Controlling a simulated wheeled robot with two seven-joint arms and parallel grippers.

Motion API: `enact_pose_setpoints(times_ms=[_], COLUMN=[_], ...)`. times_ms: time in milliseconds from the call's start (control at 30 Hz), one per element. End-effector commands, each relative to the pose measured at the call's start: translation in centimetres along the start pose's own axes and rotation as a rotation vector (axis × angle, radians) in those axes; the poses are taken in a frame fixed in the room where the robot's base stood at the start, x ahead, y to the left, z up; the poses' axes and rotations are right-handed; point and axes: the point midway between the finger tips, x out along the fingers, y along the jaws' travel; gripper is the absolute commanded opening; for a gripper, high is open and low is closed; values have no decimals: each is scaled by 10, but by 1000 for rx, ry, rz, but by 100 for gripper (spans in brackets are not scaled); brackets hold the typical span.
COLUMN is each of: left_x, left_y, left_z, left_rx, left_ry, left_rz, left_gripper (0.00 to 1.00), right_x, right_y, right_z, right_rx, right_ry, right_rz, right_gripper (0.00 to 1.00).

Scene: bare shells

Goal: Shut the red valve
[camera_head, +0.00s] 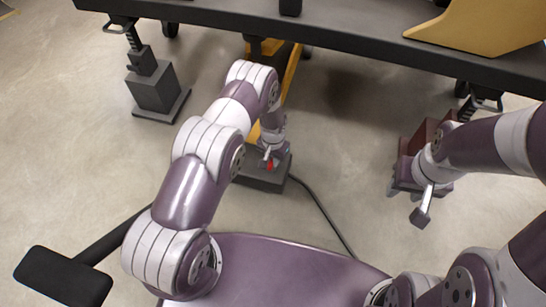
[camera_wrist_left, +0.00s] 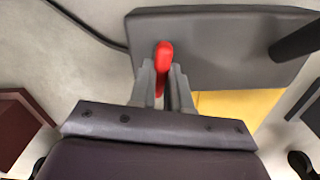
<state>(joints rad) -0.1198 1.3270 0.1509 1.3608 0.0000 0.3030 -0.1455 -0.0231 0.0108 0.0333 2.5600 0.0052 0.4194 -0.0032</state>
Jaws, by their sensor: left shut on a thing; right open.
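The red valve (camera_head: 269,165) is a small red handle at the dark grey base block (camera_head: 262,181) on the floor, below the middle of the table. In the left wrist view the red valve (camera_wrist_left: 164,52) stands between the fingertips of my left gripper (camera_wrist_left: 164,78), which is shut on it. The handle's lower part is partly hidden between the fingers. In the head view my left gripper (camera_head: 271,157) reaches down over the block, and the arm covers part of the area. My right gripper (camera_head: 407,200) is open and empty, well to the right of the valve.
A yellow bar (camera_head: 291,72) stands behind my left arm. A dark red box (camera_head: 418,135) is behind my right gripper. A black cable (camera_head: 325,212) crosses the floor.

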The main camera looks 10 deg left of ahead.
Motion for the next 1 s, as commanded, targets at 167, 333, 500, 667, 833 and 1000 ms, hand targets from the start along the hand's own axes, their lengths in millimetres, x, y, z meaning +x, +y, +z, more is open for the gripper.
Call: enact_pose_setpoints(times_ms=[167,333,500,667,833,1000], left_x=[-1,-1,-1,-1,-1,0], left_y=[0,0,0,0,0,0], left_z=[0,0,0,0,0,0], left_rx=[164,325,487,639,800,959], left_ry=[1,1,0,0,0,1], left_rz=[0,0,0,0,0,0], left_gripper=[0,0,0,0,0,0], right_x=[-4,-6,-8,-9,-10,-11], right_y=[0,0,0,0,0,0], right_z=[0,-1,-1,-1,-1,-1], right_rx=[0,0,0,0,0,0], right_ry=[0,0,0,0,0,0], right_rz=[0,0,0,0,0,0], right_gripper=[43,43,43,43,43,43])
